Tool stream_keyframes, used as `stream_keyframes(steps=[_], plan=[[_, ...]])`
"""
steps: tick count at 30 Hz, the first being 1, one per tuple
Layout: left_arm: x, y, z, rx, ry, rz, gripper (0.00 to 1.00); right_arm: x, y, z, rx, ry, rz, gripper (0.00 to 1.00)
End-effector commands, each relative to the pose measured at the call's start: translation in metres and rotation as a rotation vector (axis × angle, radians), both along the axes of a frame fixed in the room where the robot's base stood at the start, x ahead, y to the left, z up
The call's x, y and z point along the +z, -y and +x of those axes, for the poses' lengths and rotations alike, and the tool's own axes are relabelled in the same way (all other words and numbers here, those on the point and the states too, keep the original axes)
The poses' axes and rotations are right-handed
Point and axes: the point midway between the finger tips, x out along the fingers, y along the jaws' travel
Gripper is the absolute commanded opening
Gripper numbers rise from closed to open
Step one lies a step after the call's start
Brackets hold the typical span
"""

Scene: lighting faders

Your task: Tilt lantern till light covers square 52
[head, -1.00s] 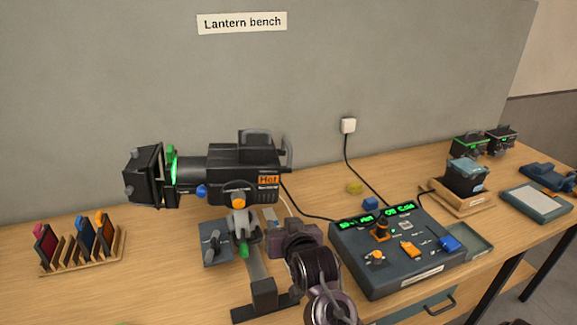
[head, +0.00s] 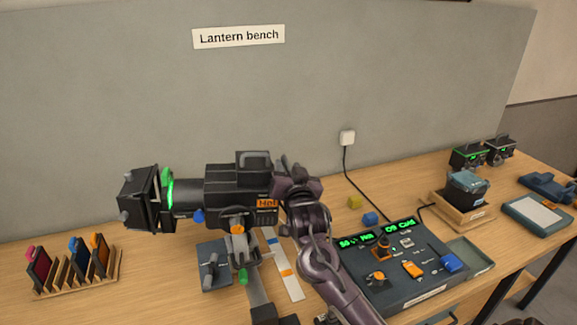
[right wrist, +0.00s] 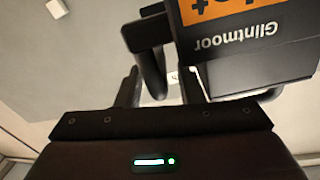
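The lantern (head: 225,190) is a black lamp with an orange "Hot" label and a green glowing ring. It sits about level on its stand and faces left. An orange knob (head: 237,228) is at its yoke. My right gripper (head: 293,180) is at the lantern's rear end. In the right wrist view the open fingers (right wrist: 160,88) stand either side of the dark rear handle (right wrist: 153,70), with gaps showing beside it. In the head view my gripper hides that handle. My left gripper is out of view. No light patch or square 52 is visible.
A control desk (head: 375,290) with green displays is right of my right arm. A filter rack (head: 75,285) is at left. Small yellow (head: 354,202) and blue (head: 370,218) blocks lie behind the desk. A wooden tray (head: 460,213) stands further right. The grey wall is behind.

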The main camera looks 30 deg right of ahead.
Motion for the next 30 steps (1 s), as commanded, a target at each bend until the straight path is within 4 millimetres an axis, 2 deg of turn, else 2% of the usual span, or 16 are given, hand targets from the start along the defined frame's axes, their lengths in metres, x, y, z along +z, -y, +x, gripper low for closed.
stream_keyframes(steps=[3, 6, 14, 15, 22, 27, 30], plan=[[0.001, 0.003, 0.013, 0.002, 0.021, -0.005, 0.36, 0.0, 0.0, 0.0, 0.0, 0.0, 0.0, 0.34], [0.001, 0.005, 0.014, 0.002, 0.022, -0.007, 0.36, 0.0, 0.0, 0.0, 0.0, 0.0, 0.0, 0.34], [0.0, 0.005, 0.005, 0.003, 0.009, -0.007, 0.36, 0.0, 0.0, 0.0, 0.0, -0.001, 0.0, 0.02], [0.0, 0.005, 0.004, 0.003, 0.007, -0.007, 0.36, 0.0, 0.0, 0.0, 0.0, -0.001, 0.0, 0.0], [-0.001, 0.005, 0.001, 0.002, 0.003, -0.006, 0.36, -0.001, 0.0, 0.0, 0.0, 0.0, 0.003, 0.0], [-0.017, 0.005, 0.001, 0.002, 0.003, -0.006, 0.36, -0.02, 0.006, -0.002, -0.002, 0.036, 0.096, 0.0], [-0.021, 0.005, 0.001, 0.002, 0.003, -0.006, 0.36, -0.025, 0.009, -0.004, -0.001, 0.057, 0.14, 0.0]])
